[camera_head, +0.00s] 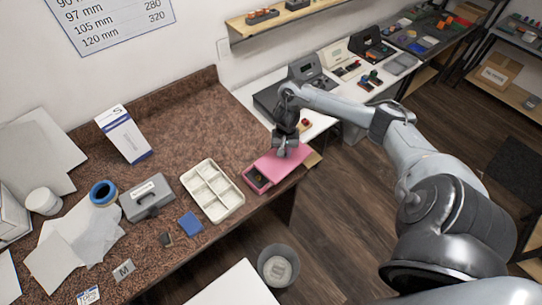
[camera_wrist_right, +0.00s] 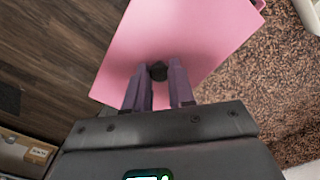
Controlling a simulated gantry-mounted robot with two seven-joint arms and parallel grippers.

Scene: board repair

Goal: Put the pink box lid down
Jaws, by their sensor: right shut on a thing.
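The pink box lid (camera_head: 293,161) is a flat pink panel near the right end of the brown speckled table. It also fills the middle of the right wrist view (camera_wrist_right: 190,30), with a dark round knob (camera_wrist_right: 157,70) on it. My right gripper (camera_head: 283,150) is over the lid, and its fingers (camera_wrist_right: 157,85) are shut on the knob. The pink box (camera_head: 257,178) lies just left of the lid, with part of its dark inside showing. I cannot tell whether the lid rests on the box or hangs just above it. My left gripper is not in view.
A white compartment tray (camera_head: 213,190) stands left of the box, with a blue block (camera_head: 190,223) beside it. A grey case (camera_head: 147,198) is farther left. A bin (camera_head: 279,266) stands on the floor. The table's back middle is clear.

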